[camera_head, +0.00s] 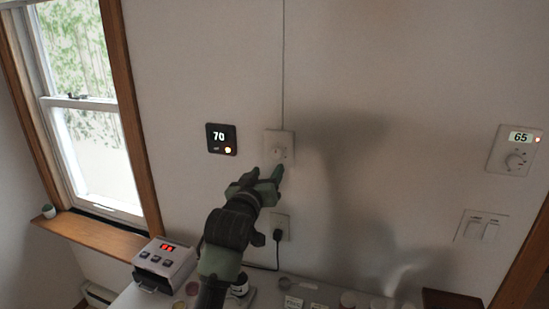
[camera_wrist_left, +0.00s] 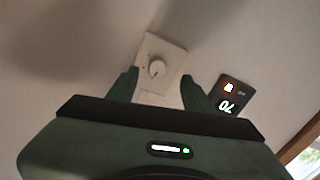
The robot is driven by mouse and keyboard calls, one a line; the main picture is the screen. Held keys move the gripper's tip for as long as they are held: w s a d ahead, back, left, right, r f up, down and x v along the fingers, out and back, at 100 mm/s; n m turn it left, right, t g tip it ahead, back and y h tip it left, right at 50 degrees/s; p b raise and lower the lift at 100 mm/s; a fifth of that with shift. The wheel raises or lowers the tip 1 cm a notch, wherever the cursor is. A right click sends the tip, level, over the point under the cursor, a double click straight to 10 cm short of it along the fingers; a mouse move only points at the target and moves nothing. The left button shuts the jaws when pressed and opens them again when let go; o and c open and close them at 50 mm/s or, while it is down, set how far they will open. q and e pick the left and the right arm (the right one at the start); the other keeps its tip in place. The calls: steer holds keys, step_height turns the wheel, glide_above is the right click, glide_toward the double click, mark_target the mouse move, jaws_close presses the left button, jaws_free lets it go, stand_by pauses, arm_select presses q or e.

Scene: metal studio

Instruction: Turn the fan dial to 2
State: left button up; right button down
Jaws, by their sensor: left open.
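The dial's markings are too small to read. My right gripper is not in view.
A black thermostat (camera_head: 221,139) reading 70 is left of the dial. A plugged outlet (camera_head: 279,227) is below. A box (camera_head: 165,262) with red digits stands lower left.

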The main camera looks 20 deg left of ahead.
mark_target(276, 155)
arm_select(q)
steer(key=w+p, duration=0.1)
steer(key=w, duration=0.1)
steer(key=w+p, duration=0.1)
steer(key=w, duration=0.2)
steer(key=w+r+p, duration=0.1)
steer(key=w, duration=0.1)
steer(key=shift+w+a, duration=0.15)
steer(key=shift+w, duration=0.2)
jaws_close()
